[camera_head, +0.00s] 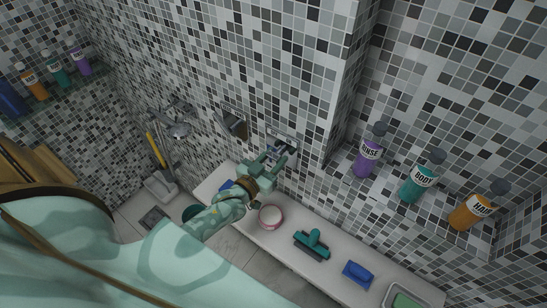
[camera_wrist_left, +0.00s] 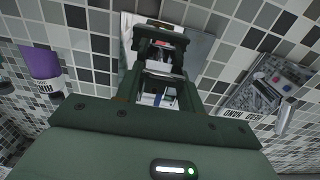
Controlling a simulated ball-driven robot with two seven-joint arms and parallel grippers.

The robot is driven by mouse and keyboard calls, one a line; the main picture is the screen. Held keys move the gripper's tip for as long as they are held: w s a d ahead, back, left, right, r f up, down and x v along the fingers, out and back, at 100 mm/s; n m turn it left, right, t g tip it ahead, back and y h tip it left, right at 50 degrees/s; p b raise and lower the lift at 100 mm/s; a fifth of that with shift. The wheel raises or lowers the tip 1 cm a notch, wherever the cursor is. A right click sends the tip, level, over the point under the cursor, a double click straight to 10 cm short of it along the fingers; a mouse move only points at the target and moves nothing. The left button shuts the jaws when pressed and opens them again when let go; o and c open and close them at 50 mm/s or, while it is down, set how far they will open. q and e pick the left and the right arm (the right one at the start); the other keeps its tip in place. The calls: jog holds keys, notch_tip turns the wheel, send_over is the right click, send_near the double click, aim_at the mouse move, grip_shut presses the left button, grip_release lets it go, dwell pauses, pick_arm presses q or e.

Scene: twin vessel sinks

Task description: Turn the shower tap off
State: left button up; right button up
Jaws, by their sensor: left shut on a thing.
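The shower tap (camera_head: 293,144) is a chrome fitting on the mosaic wall, above the white ledge. Its pale metal plate shows behind the fingers in the left wrist view (camera_wrist_left: 199,48). My left gripper (camera_head: 274,160) reaches up to the tap, and its fingers (camera_wrist_left: 163,65) are shut on the tap's handle. The handle is mostly hidden between the fingers; small red and blue marks show there. I cannot tell the handle's exact angle. My right gripper is not in view.
A chrome fixture (camera_head: 232,123) and a shower head (camera_head: 178,130) are on the wall to the left. The ledge (camera_head: 284,243) holds a pink-rimmed round tub (camera_head: 270,216), a teal squeegee (camera_head: 312,244) and a blue brush (camera_head: 358,273). Rinse (camera_head: 367,157), body (camera_head: 420,183) and hair (camera_head: 472,212) bottles stand right.

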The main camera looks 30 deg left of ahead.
pick_arm(q)
jog(key=shift+f, duration=0.1)
dwell(0.3)
jog(key=o, duration=1)
jog(key=shift+s, duration=0.1)
jog(key=s+a+b, duration=0.1)
jog(key=s, duration=1.5)
jog(key=shift+a, duration=0.15)
